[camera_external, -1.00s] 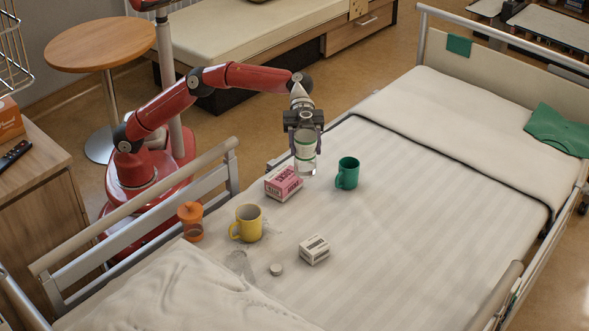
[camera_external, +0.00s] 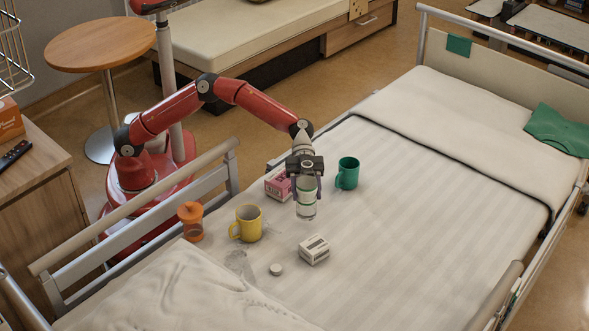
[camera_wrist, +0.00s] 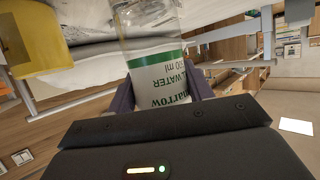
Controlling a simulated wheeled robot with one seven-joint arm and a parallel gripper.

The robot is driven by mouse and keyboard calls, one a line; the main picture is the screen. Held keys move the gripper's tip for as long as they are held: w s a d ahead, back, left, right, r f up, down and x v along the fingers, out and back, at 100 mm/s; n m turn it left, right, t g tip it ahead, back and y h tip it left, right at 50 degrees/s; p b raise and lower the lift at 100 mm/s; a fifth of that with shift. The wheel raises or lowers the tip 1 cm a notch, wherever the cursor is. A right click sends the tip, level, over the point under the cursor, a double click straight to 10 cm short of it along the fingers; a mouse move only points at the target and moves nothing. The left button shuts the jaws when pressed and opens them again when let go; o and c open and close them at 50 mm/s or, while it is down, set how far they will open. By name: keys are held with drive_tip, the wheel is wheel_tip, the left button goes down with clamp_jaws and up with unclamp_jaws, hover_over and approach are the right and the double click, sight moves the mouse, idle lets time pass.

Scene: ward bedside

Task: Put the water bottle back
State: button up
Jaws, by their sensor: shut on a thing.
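The water bottle (camera_external: 306,206) is clear with a white and green label. My gripper (camera_external: 307,184) is shut on it and holds it upright over the bed, in front of the pink box. In the wrist view the bottle (camera_wrist: 160,70) sits between the dark fingers of my gripper (camera_wrist: 165,92), and its label reads "WATER". In the external view its top is hidden by my gripper. I cannot tell whether its bottom touches the sheet.
A pink box (camera_external: 277,184), green mug (camera_external: 348,173), yellow mug (camera_external: 247,223), white box (camera_external: 314,250), small round white thing (camera_external: 276,270) and orange-lidded cup (camera_external: 191,222) stand on the bed (camera_external: 420,230). The bed's right side is clear. A rail (camera_external: 150,205) runs along the left.

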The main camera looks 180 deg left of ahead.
sight(307, 199)
wheel_tip(307, 199, down, 4)
drive_tip(key=shift+r, duration=0.1)
drive_tip(key=shift+f+b, duration=0.25)
drive_tip(key=shift+b, duration=0.15)
drive_tip(key=o, duration=1.1)
drive_tip(key=shift+r, duration=0.1)
drive_tip(key=shift+o, duration=0.2)
drive_tip(key=shift+r, duration=0.1)
drive_tip(key=shift+r+p, duration=0.25)
drive_tip(key=shift+p, duration=0.35)
drive_tip(key=b+v, duration=0.1)
drive_tip(key=v, duration=1.1)
drive_tip(key=shift+f, duration=0.25)
